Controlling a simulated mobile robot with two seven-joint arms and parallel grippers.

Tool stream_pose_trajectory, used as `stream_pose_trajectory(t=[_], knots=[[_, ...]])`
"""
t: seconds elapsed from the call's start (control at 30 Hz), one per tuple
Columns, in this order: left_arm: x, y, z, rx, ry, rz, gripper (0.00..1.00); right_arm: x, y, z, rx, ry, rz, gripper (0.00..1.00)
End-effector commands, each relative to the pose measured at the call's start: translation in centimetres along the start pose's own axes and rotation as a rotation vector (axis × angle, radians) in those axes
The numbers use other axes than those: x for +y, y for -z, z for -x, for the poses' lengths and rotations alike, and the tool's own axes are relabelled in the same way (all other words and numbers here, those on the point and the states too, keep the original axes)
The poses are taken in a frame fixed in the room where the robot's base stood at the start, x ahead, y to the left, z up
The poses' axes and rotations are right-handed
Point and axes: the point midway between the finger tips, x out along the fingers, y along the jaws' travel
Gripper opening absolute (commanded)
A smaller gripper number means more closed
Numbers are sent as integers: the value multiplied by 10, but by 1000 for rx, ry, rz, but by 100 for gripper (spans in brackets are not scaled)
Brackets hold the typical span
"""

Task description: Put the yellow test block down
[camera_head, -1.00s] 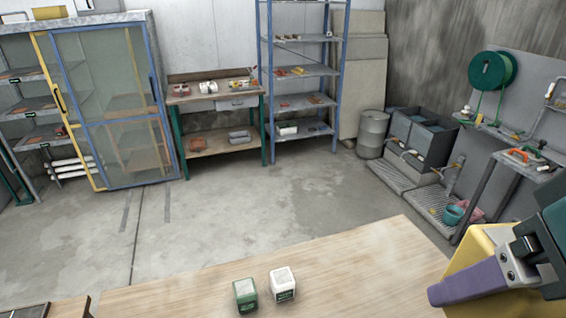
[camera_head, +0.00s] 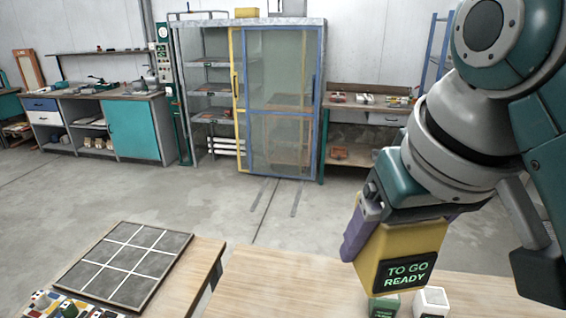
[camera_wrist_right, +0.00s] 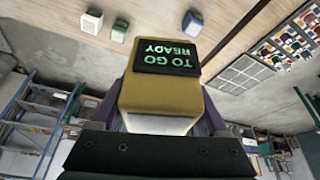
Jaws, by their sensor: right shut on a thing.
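The yellow test block (camera_head: 382,246) has a dark label reading "TO GO READY". My right gripper (camera_head: 368,228) is shut on it and holds it above the pale wooden table (camera_head: 270,287), in front of two small blocks. In the right wrist view the yellow block (camera_wrist_right: 150,100) sits between the fingers, with the table beyond it. A green block (camera_head: 384,306) and a white block (camera_head: 431,302) stand on the table, the green one partly hidden by the yellow block. My left gripper is not in view.
A dark panel with a white grid (camera_head: 125,262) lies on a table at the left, with a tray of colourful pieces (camera_head: 60,306) beside it. A glass-doored cabinet (camera_head: 280,100) stands at the back.

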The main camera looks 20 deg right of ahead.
Motion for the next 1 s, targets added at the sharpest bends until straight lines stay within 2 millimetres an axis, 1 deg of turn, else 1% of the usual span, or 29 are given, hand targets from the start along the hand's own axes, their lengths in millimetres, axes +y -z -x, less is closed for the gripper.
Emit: stream_pose_trajectory(t=[0.03, 0.17, 0.2, 0.27, 0.3, 0.4, 0.5, 0.6, 0.7, 0.87, 0.97, 1.0], knots=[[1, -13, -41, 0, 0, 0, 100, 2, -9, -41, 4, -11, -27, 0], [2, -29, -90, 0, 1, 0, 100, 6, -14, -91, 4, -39, -95, 0], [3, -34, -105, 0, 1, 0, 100, 8, -15, -107, 3, -46, -114, 0], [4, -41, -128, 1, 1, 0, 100, 10, -18, -130, 3, -58, -145, 0], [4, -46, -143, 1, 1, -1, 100, 11, -19, -145, 4, -65, -165, 0], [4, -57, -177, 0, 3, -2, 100, 13, -22, -179, 4, -82, -212, 0], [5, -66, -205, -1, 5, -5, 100, 15, -25, -206, 4, -94, -251, 0], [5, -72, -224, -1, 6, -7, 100, 17, -26, -224, 3, -104, -282, 0], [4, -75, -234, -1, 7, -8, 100, 18, -26, -234, 3, -110, -301, 0], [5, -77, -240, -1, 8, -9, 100, 19, -29, -247, 0, -116, -313, 0], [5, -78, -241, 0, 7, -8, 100, 18, -38, -266, -5, -117, -312, 0], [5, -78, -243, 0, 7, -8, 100, 19, -43, -276, -5, -118, -312, 0]])
